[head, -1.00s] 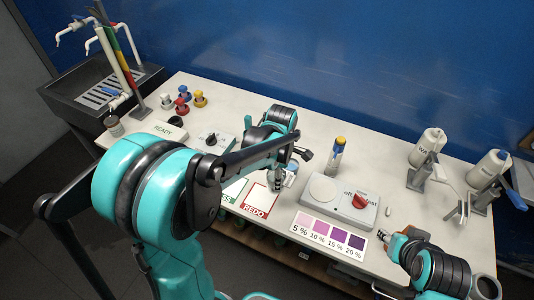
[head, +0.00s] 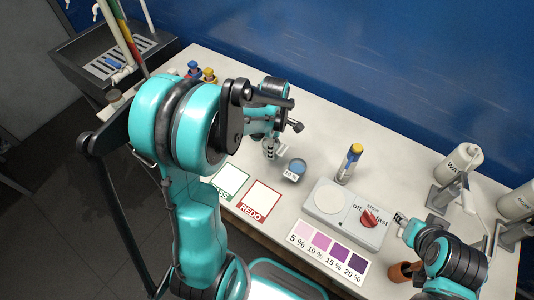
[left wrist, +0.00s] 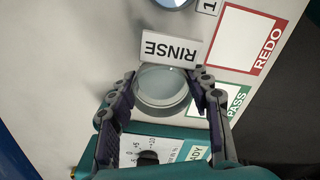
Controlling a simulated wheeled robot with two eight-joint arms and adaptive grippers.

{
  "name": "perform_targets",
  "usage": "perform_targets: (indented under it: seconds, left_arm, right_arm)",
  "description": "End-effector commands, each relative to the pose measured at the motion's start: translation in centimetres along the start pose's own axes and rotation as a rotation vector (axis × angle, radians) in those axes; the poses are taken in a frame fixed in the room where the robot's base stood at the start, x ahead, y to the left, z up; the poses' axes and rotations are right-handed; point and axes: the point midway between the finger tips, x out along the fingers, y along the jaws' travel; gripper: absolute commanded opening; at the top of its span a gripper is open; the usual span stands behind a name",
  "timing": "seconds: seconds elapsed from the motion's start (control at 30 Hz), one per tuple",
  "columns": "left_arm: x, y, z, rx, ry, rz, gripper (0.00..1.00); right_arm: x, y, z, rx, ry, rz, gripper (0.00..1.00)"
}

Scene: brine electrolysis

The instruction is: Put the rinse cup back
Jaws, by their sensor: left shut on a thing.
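The rinse cup (left wrist: 160,88) is a clear round cup with a white RINSE label plate (left wrist: 170,48) at its side. My left gripper (left wrist: 163,78) is shut on it, one finger on each side. In the head view my left gripper (head: 268,138) is over the middle of the table, with the cup (head: 269,152) small and partly hidden beneath it. I cannot tell if the cup touches the table. My right gripper (head: 398,217) is at the right, beside the stirrer plate; its jaw state is unclear.
A cup of blue liquid (head: 298,167) stands just right of the rinse cup. The REDO card (head: 259,201), stirrer plate (head: 335,201), colour chart (head: 324,252) and blue-yellow bottle (head: 349,162) are nearby. A READY panel with a dial (left wrist: 150,152) lies near the left gripper. The back middle table is clear.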

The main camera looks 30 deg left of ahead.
Motion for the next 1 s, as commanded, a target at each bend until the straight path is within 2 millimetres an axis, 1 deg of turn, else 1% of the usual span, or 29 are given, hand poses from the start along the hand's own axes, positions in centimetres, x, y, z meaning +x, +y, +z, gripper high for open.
perform_targets:
  seconds: [0.03,0.1,0.2,0.27,0.33,0.5,0.53,0.77,0.9,0.93,0.97,1.0]
  left_arm:
    - [0.7,0.2,-0.8,-0.003,0.0,0.0,0.08]
    - [1.1,0.4,-1.6,-0.002,0.0,0.0,0.08]
    - [1.4,0.5,-2.1,0.0,0.0,0.0,0.08]
    - [1.7,0.5,-2.2,0.001,0.0,0.0,0.08]
    - [2.5,0.5,-2.2,0.001,0.0,0.0,0.08]
    - [5.1,0.5,-2.2,0.001,0.0,0.0,0.08]
    - [5.3,0.5,-2.2,0.001,0.0,0.0,0.08]
    - [5.3,0.5,-2.2,0.001,0.0,0.0,0.08]
    - [5.7,0.5,-2.2,0.001,0.0,0.0,0.08]
    - [5.8,0.5,-2.1,0.001,0.0,0.0,0.51]
    - [5.7,0.5,-2.1,0.001,0.0,0.0,0.59]
    - [5.7,0.5,-2.1,0.001,0.0,0.0,0.69]
  right_arm:
    - [0.3,0.0,0.2,0.0,0.0,0.0,0.4]
    - [0.4,0.0,0.3,0.0,0.0,0.0,0.4]
    - [0.4,0.0,0.3,0.0,0.0,0.0,0.4]
    - [0.5,0.0,0.3,0.0,0.0,0.0,0.4]
    - [0.8,0.0,0.5,0.0,0.0,0.0,0.4]
    - [1.5,0.0,1.1,0.0,0.0,0.0,0.4]
    - [1.6,0.0,1.1,0.0,0.0,0.0,0.4]
    - [1.5,0.0,1.0,0.0,0.0,0.0,0.4]
    - [1.8,0.0,1.3,0.0,0.0,0.0,0.4]
    - [1.8,0.0,1.3,0.0,0.0,0.0,0.4]
    - [1.8,0.0,1.2,0.0,0.0,0.0,0.4]
    - [1.7,0.0,1.2,0.0,0.0,0.0,0.4]
